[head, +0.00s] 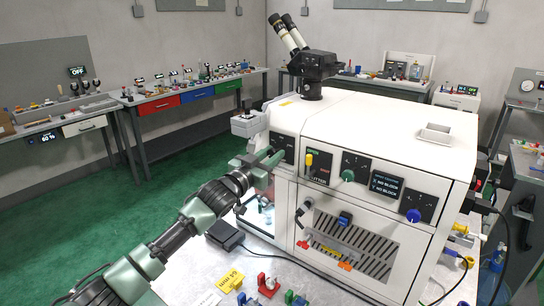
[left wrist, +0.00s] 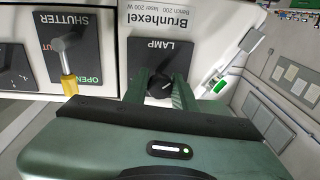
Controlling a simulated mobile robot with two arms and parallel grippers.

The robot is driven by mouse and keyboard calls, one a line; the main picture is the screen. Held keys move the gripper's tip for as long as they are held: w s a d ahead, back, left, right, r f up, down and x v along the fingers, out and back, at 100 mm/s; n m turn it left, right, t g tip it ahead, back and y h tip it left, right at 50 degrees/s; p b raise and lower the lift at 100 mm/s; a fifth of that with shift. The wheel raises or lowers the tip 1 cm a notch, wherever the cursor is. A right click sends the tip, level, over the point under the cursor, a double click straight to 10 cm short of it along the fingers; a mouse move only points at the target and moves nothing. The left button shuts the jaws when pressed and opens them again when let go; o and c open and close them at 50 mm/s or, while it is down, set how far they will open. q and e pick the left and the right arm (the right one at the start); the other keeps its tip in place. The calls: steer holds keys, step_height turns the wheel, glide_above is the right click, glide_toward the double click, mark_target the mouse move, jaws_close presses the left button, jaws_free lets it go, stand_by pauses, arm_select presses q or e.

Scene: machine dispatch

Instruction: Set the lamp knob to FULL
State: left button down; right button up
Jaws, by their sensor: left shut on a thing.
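The lamp knob (left wrist: 159,87) is a small black knob below the word LAMP on the machine's dark panel. It sits between the two green fingers of my left gripper (left wrist: 160,90) in the left wrist view, and the fingers are shut on it. A light pointer mark shows on the knob, but the dial's markings are hidden, so its setting cannot be read. In the head view my left gripper (head: 272,160) reaches the front left end of the white machine (head: 375,120), at the lamp panel (head: 284,146), and covers the knob. My right gripper is not in view.
The yellow-tipped shutter lever (head: 309,160) is just right of the lamp panel; it also shows in the left wrist view (left wrist: 68,82). A green knob (head: 347,175), a display (head: 386,186) and a blue knob (head: 413,215) follow. Small parts lie on the bench below.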

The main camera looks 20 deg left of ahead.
arm_select(q)
steer(key=shift+m, duration=1.2)
steer(key=c, duration=1.1)
jaws_free()
steer(key=shift+c, duration=0.2)
steer(key=b+v, duration=0.2)
steer(key=v, duration=0.5)
steer(key=shift+s+a+b, duration=0.25)
steer(key=shift+s+b, duration=0.1)
steer(key=shift+b, duration=0.05)
